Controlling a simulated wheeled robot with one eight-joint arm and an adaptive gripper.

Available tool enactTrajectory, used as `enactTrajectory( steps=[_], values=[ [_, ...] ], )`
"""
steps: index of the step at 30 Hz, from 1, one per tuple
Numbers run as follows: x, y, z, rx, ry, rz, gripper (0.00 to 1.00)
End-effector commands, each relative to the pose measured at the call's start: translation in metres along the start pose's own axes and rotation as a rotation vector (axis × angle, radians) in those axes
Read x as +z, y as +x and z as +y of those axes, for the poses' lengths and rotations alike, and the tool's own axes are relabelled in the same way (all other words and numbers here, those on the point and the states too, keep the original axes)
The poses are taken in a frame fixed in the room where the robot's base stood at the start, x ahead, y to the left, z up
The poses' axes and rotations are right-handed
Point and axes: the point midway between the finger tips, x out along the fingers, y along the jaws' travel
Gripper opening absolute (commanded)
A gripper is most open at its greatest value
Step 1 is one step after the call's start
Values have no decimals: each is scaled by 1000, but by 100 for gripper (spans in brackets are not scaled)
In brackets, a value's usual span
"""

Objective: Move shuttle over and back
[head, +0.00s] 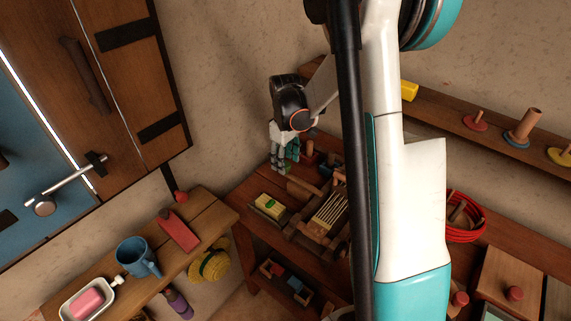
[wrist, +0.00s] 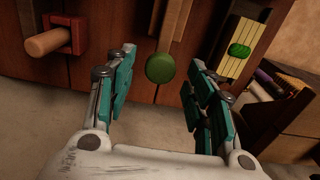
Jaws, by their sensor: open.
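My gripper (head: 284,158) is over the back of the wooden bench, by the wall. In the wrist view its teal-padded fingers (wrist: 162,58) are apart. A round green knob (wrist: 160,68) shows between the fingertips, and neither finger visibly touches it. I cannot tell whether the knob belongs to the shuttle; no shuttle is clearly recognisable. A wooden frame with pale yellow strips (head: 330,212) stands on the bench. A yellow block with a green top (head: 268,207) lies left of it. A yellow striped piece with a green knob (wrist: 240,50) shows right of my gripper.
A red block with a wooden peg (wrist: 62,38) is left of my gripper. In the head view, my arm hides part of the bench. A wall shelf (head: 445,105) holds pegs on the right. A lower table (head: 205,212) holds a blue mug (head: 136,256) and soap dish.

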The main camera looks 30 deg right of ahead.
Motion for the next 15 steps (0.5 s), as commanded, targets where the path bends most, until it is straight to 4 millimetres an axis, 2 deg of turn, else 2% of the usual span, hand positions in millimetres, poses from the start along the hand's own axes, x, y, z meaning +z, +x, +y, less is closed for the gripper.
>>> enactTrajectory(
  steps=[4, 13, 15],
  values=[
    [0, 9, 0, 0, 0, 0, 49],
    [0, 10, 0, 0, 0, 0, 49],
    [0, 10, 0, 0, 0, 0, 33]
  ],
)
